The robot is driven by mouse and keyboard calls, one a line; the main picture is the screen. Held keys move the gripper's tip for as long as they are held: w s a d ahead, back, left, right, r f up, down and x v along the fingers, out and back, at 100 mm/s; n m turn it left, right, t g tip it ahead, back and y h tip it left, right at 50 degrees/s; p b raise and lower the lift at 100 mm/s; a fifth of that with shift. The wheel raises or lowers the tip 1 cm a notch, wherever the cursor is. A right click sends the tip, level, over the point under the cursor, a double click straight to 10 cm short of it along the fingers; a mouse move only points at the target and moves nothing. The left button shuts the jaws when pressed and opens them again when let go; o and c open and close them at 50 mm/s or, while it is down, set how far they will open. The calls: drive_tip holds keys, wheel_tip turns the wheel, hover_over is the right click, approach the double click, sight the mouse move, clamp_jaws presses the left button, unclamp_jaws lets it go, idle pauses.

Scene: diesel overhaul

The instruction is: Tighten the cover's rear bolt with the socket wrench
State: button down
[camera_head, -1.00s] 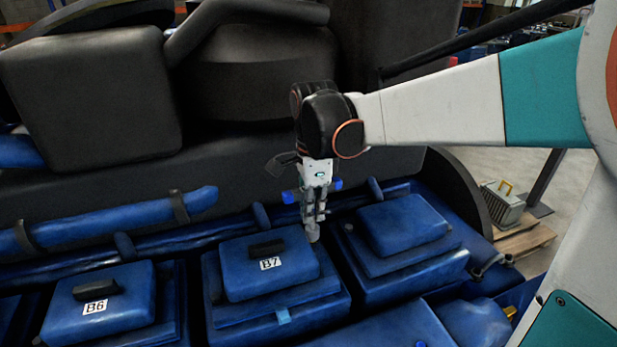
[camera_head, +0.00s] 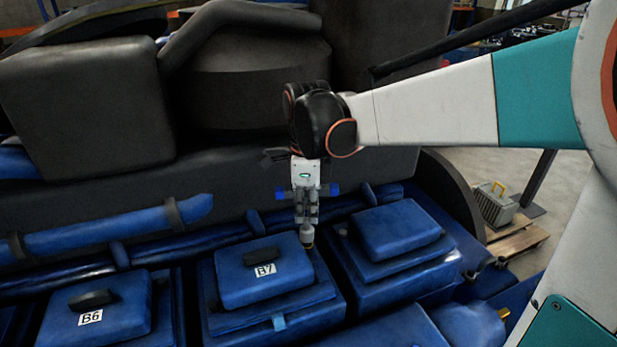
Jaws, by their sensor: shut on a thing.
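My gripper (camera_head: 307,214) points straight down above the rear right corner of the blue cover marked B7 (camera_head: 240,292). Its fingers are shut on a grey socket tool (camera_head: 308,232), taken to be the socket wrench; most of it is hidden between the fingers. A small brass-coloured piece shows at the tool's lower end, beside the cover's right rear edge. I cannot tell whether this is a bolt head or part of the tool, or whether the tool touches anything. The cover has a black handle on top. No rear bolt is clearly visible.
A similar blue cover (camera_head: 397,228) stands close on the right, and one marked B6 (camera_head: 120,318) on the left. Blue pipes (camera_head: 120,228) and the dark engine body (camera_head: 90,110) rise behind. A grey case (camera_head: 495,203) sits on a pallet at the right.

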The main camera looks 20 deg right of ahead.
drive_tip(key=n, duration=0.4)
drive_tip(key=shift+s, duration=0.15)
drive_tip(key=n, duration=0.8)
drive_tip(key=shift+n, duration=0.3)
drive_tip(key=n, duration=0.8)
drive_tip(key=shift+b, duration=0.3)
drive_tip(key=n, duration=0.8)
drive_tip(key=shift+n, duration=2.2)
